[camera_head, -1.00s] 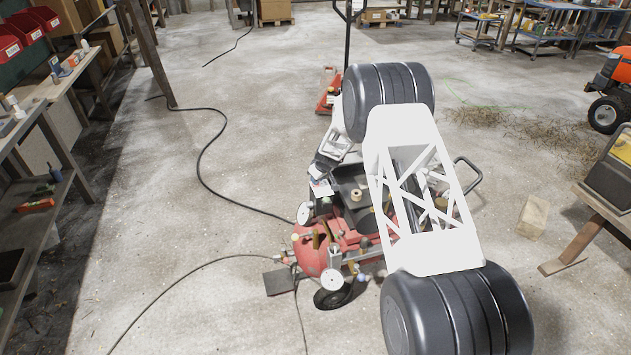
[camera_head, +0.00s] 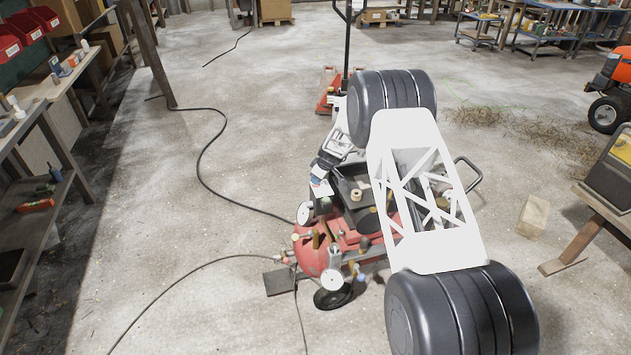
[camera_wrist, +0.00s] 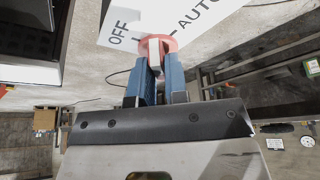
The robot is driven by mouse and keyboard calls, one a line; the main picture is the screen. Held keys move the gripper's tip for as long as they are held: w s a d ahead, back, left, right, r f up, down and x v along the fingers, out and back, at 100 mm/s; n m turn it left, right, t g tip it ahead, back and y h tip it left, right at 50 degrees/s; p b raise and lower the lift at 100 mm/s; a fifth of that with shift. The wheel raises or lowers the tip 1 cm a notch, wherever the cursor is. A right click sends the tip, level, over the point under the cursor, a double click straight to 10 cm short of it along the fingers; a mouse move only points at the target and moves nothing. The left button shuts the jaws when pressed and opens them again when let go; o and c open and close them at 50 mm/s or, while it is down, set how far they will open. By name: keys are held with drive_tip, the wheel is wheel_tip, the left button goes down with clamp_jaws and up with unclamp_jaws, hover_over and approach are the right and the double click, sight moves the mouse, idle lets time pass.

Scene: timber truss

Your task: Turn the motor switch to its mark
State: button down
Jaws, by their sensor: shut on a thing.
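The motor switch (camera_wrist: 155,48) is a red round base with a pale lever, seen in the wrist view. A white label (camera_wrist: 110,35) behind it reads OFF and AUTO, with a short dark mark between the words. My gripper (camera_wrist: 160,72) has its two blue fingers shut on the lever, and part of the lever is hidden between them. In the head view the red compressor (camera_head: 312,253) stands on the floor, and my arm covers part of it. The gripper and white label (camera_head: 321,188) are small there, left of the dark tray.
Gauges (camera_head: 332,280) and brass fittings stick up at the compressor's front. A dark tray (camera_head: 352,186) holds a tape roll. A black hose (camera_head: 205,150) runs over the floor at left. A wooden block (camera_head: 533,217) lies at right. The floor around is mostly clear.

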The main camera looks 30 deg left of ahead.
drive_tip(key=shift+n+g, duration=0.6)
drive_tip(key=shift+n, duration=0.9)
drive_tip(key=shift+n+g, duration=0.3)
drive_tip(key=shift+n, duration=0.6)
drive_tip(key=n+g+h, duration=0.1)
drive_tip(key=n, duration=0.2)
drive_tip(key=shift+a+f+n, duration=0.1)
drive_tip(key=shift+n, duration=0.2)
drive_tip(key=c, duration=0.8)
unclamp_jaws()
drive_tip(key=shift+w, duration=0.1)
drive_tip(key=shift+v, duration=3)
